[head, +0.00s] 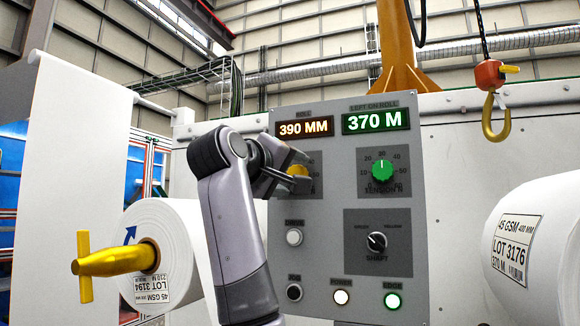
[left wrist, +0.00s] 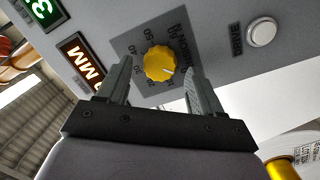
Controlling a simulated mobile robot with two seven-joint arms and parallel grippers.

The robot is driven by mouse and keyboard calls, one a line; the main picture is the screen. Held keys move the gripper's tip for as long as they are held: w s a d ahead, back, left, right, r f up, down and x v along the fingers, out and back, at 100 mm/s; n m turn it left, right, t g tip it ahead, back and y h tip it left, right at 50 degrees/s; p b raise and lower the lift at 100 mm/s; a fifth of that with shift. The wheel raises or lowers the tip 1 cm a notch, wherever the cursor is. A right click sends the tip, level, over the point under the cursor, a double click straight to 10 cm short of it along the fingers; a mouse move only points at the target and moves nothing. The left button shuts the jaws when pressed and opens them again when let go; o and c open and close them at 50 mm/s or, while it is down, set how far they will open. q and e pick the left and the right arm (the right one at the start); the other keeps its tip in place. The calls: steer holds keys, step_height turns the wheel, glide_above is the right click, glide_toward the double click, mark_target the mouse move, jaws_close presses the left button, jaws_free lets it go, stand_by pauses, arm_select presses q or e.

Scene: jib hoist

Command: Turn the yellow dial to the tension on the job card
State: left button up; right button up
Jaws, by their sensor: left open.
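The yellow dial (left wrist: 160,63) sits on a grey scale plate, with numbers around it partly hidden by my fingers. Its pale pointer mark faces the lower right in the left wrist view, and I cannot read its exact value. My left gripper (left wrist: 159,74) is open, with one finger on each side of the dial; contact is not clear. In the head view the dial (head: 298,170) is partly hidden by the left gripper (head: 302,168). The control panel (head: 340,215) carries both. No job card is recognisable. My right gripper is out of view.
A green dial (head: 382,171) marked TENSION N sits right of the yellow one. Displays read 390 MM (head: 304,128) and 370 M (head: 375,121). Below are a black shaft switch (head: 377,242) and buttons. Labelled rolls flank the panel; a hook (head: 495,115) hangs at right.

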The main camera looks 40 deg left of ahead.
arm_select(q)
steer(key=shift+w+a, duration=0.1)
steer(key=shift+w, duration=0.25)
steer(key=c, duration=1.1)
steer(key=shift+o, duration=0.2)
steer(key=shift+m, duration=0.3)
steer(key=m, duration=0.3)
steer(key=shift+r+m, duration=0.1)
steer(key=shift+m, duration=0.2)
steer(key=shift+m+g, duration=0.4)
steer(key=shift+m, duration=1.7)
steer(key=shift+r, duration=0.1)
